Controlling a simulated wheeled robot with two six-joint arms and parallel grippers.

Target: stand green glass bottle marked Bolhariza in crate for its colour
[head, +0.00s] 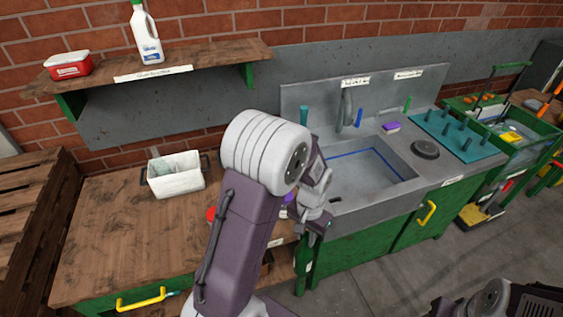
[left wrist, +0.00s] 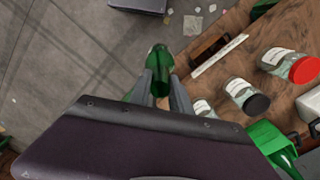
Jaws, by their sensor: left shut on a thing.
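My left gripper (head: 314,214) is shut on a green glass bottle (head: 303,264), which hangs upright below it at the right end of the wooden bench. In the left wrist view the bottle (left wrist: 158,62) is between the two grey fingers of the left gripper (left wrist: 166,84), over the grey floor. Its marking cannot be read. Part of my right arm shows at the bottom right of the head view; its fingers cannot be made out. No crate for green glass can be made out clearly.
The wooden bench (head: 110,225) holds a white bin (head: 175,175). Jars with a red lid (left wrist: 304,69) and a black lid (left wrist: 257,104) stand on it, near another green object (left wrist: 268,138). A sink (head: 365,180) lies to the right. A dark grey box edge (left wrist: 140,5) is on the floor.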

